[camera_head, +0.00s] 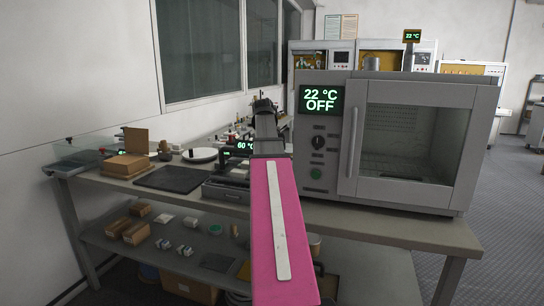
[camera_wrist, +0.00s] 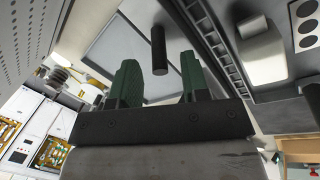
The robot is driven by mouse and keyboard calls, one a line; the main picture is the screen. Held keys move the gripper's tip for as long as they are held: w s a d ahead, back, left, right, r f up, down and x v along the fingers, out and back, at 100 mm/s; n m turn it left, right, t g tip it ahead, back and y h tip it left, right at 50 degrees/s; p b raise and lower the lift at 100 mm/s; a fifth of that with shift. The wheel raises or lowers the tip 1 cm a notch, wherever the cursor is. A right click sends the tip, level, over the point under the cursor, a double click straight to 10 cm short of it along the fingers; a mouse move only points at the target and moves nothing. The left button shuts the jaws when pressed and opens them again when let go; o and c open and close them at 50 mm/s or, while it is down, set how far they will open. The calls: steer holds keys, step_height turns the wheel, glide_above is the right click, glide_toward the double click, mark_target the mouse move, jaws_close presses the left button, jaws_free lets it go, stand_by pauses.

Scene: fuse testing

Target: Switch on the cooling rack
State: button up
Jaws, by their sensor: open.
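A grey chamber (camera_head: 388,140) with a glass door stands on the workbench, and its display (camera_head: 320,100) reads "22 °C OFF". I cannot tell for certain which thing is the cooling rack. My gripper (camera_head: 264,104) is at the far end of my pink arm, left of the chamber, its fingers indistinct there. In the wrist view my gripper (camera_wrist: 158,80) has two green fingers apart with nothing held between them. A dark cylinder (camera_wrist: 158,50) shows beyond the gap.
The workbench (camera_head: 400,226) holds a cardboard box (camera_head: 125,166), a dark mat (camera_head: 170,179), a white plate (camera_head: 200,155) and a "60 °C" display (camera_head: 245,147). A lower shelf (camera_head: 185,230) carries small boxes. A small "22 °C" display (camera_head: 412,36) stands behind the chamber. Floor at right is clear.

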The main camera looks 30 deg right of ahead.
steer(key=shift+x, duration=1.3)
jaws_close()
steer(key=shift+s+d+r+t+y, duration=0.1)
steer(key=shift+s+d+t+y, duration=0.15)
steer(key=shift+s+t+y, duration=0.3)
steer(key=shift+d+t+y, duration=0.1)
steer(key=shift+t+y, duration=0.45)
steer(key=shift+t, duration=0.1)
